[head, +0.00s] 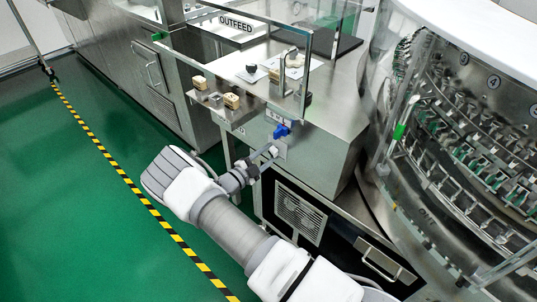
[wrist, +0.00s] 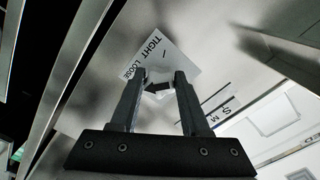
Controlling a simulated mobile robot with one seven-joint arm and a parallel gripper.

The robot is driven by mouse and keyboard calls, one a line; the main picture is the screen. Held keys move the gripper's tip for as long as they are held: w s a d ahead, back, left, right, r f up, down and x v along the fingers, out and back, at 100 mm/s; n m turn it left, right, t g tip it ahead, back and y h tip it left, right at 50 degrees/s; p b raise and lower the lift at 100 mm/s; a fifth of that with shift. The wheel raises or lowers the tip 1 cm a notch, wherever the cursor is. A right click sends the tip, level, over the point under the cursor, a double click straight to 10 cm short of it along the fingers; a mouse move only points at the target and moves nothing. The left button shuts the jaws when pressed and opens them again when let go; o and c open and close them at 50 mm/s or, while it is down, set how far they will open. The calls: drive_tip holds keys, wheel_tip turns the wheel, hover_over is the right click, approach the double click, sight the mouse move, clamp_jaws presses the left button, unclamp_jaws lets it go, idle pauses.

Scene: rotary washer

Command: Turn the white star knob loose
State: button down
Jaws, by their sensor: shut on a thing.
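The white star knob (wrist: 158,94) sits between my fingertips in the wrist view, and the fingers hide its sides. A dark pointer-like mark shows on it. It is mounted at a white plate (wrist: 175,52) printed TIGHT and LOOSE, on a grey metal face. My gripper (wrist: 160,79) is shut on the knob from both sides. In the head view my gripper (head: 266,156) reaches the front face of the steel cabinet, at the plate (head: 281,149). The knob is small there and mostly hidden by the fingers.
A blue knob (head: 281,130) stands just above the plate. A ledge with tan blocks (head: 231,101) and a clear guard (head: 262,40) are higher up. A vented black panel (head: 298,214) lies below. The rotary washer (head: 465,140) is at right; green floor (head: 80,200) is open at left.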

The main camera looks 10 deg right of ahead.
drive_tip(key=shift+c, duration=1.9)
unclamp_jaws()
drive_tip(key=shift+a, duration=0.1)
drive_tip(key=p+v, duration=0.1)
drive_tip(key=v, duration=1.6)
drive_tip(key=shift+s+p, duration=0.15)
drive_tip(key=shift+p, duration=0.15)
drive_tip(key=shift+r, duration=0.15)
